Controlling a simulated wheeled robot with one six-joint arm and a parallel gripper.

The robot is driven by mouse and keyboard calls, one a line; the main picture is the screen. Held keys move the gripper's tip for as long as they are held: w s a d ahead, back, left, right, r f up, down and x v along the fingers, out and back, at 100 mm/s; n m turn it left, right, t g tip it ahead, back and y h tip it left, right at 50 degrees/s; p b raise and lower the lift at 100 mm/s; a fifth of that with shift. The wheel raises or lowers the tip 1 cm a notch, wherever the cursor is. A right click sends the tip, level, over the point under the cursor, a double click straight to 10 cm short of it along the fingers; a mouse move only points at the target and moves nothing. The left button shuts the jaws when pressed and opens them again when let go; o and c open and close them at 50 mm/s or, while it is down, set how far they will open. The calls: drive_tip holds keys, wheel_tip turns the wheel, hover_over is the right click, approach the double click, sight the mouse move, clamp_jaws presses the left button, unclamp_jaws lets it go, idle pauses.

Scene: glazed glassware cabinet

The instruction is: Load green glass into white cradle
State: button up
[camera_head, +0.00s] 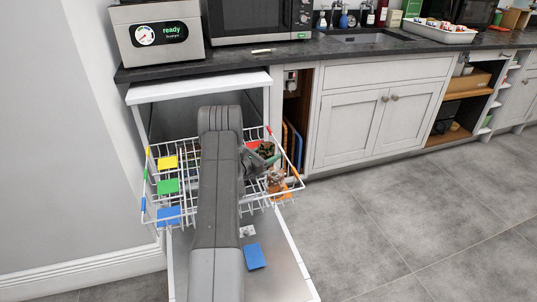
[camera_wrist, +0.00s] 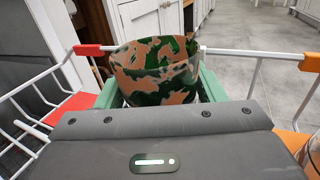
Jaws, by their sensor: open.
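A cup with a green, brown and pale camouflage pattern (camera_wrist: 155,72) stands upright between the green fingers of my gripper (camera_wrist: 158,92) in the wrist view. The fingers are open, one on each side of the cup; whether they touch it I cannot tell. In the head view the cup (camera_head: 265,149) and my gripper (camera_head: 262,162) are at the right side of the pulled-out wire rack. The cup is between the red pad (camera_wrist: 72,108) and the orange pad (camera_wrist: 290,140). No white cradle shows clearly; the cup's base and what lies under it are hidden.
The white wire rack (camera_head: 150,217) has yellow (camera_head: 168,162), green (camera_head: 168,186) and blue (camera_head: 168,214) pads on its left. A brown-orange patterned item (camera_head: 276,182) sits near the right rail. A blue pad (camera_head: 255,256) lies on the open door (camera_head: 285,270). Floor to the right is clear.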

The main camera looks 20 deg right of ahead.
sight(261, 155)
drive_tip(key=shift+r, duration=0.1)
drive_tip(key=shift+r+p, duration=0.65)
drive_tip(key=shift+p, duration=0.3)
drive_tip(key=v, duration=0.7)
drive_tip(key=shift+a+f, duration=0.2)
drive_tip(key=shift+a, duration=0.1)
drive_tip(key=shift+d, duration=0.15)
drive_tip(key=x, duration=0.6)
drive_tip(key=shift+d, duration=0.2)
drive_tip(key=shift+w+d+f+b, duration=0.15)
drive_tip(key=shift+d+f+b, duration=0.25)
drive_tip(key=shift+f+b, duration=0.45)
drive_tip(key=shift+b, duration=0.4)
drive_tip(key=shift+r+p, duration=0.75)
drive_tip(key=shift+p, duration=0.1)
drive_tip(key=shift+f, duration=0.15)
